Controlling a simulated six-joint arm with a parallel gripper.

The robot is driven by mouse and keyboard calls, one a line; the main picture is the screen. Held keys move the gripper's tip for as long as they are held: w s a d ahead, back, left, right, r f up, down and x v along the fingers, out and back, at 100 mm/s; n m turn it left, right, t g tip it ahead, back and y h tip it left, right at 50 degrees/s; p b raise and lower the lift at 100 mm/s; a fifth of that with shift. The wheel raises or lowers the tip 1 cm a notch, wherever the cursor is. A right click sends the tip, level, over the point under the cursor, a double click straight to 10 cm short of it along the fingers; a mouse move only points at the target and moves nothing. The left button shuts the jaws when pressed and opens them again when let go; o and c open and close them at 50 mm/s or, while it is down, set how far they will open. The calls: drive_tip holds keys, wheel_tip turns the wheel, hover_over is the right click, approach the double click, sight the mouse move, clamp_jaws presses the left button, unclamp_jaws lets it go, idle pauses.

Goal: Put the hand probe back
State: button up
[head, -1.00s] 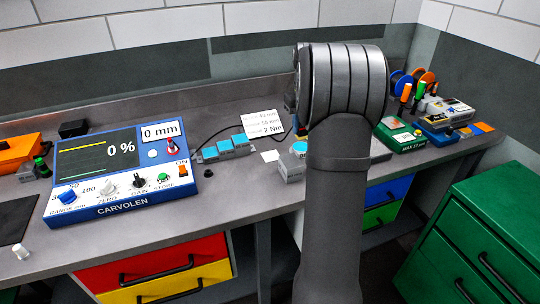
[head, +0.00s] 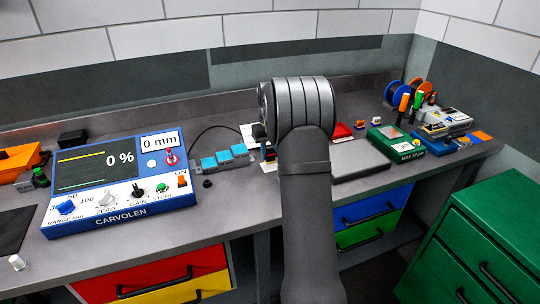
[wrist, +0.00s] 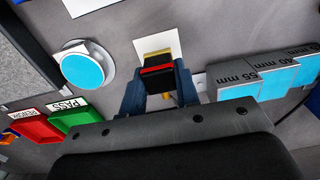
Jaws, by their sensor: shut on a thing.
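The hand probe (wrist: 157,72), a black block with a red stripe and a yellowish end, sits between the dark blue fingers of my gripper (wrist: 158,82) in the wrist view. My gripper is shut on it. The probe overlaps a white square card (wrist: 158,40) on the bench; I cannot tell whether it touches it. The blue CARVOLEN instrument (head: 118,183) stands to the left, reading 0 % and 0 mm.
A grey holder with a round cyan top (wrist: 84,66) stands left of the probe in the wrist view. Cyan-topped gauge blocks (wrist: 238,85) stand right, near a black cable. Green (wrist: 82,116) and red (wrist: 40,131) trays lie lower left. Bare bench surrounds the card.

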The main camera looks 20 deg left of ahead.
drive_tip(key=shift+f, duration=0.85)
drive_tip(key=o, duration=1.1)
drive_tip(key=shift+f, duration=0.15)
wheel_tip(320, 180, up, 12)
drive_tip(key=shift+r, duration=0.2)
